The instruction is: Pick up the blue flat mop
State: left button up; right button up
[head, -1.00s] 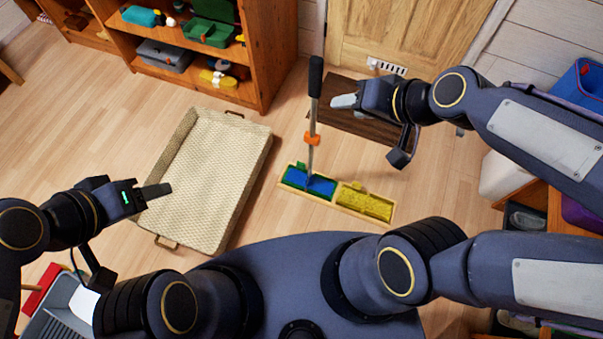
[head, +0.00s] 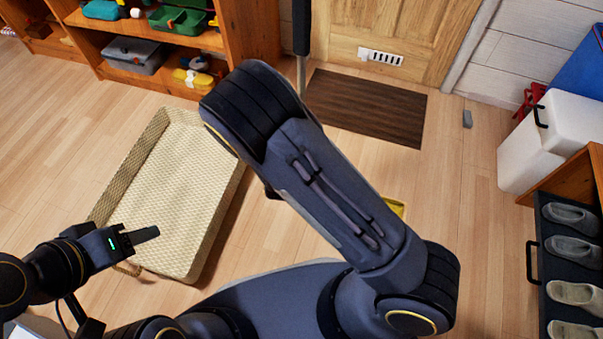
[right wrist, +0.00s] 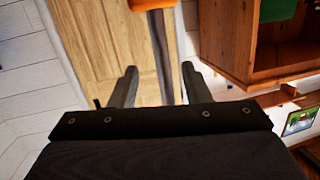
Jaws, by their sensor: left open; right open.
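The mop's black handle (head: 301,25) and a short piece of its grey pole stand upright near the door in the head view. My right arm hides the lower pole and the blue mop head. In the right wrist view, the grey pole (right wrist: 160,55) passes between the fingers of my right gripper (right wrist: 157,74), with an orange collar (right wrist: 152,4) at the top edge. The right gripper is open; whether it touches the pole I cannot tell. It is hidden in the head view. My left gripper (head: 148,234) is open and empty near the woven tray, away from the mop.
A beige woven tray (head: 185,195) lies on the floor at left. A yellow piece (head: 397,207) shows beside my right arm. A brown doormat (head: 375,112) lies before the door. A white box (head: 555,140) and a shoe rack (head: 540,270) stand right; shelves (head: 245,45) are behind.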

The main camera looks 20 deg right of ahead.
jog(key=shift+n+t+h, duration=0.3)
jog(key=shift+n+t, duration=0.2)
jog(key=shift+t, duration=0.3)
jog(key=b+x, duration=0.1)
jog(key=x, duration=0.1)
jog(key=b+x, duration=0.1)
jog(key=x, duration=0.1)
jog(key=b+x, duration=0.1)
jog(key=x, duration=0.2)
jog(key=shift+w+f, duration=0.15)
jog(key=shift+f, duration=0.15)
pick_arm(q)
notch_tip(320, 180, down, 4)
jog(key=shift+f, duration=0.1)
pick_arm(e)
grip_shut()
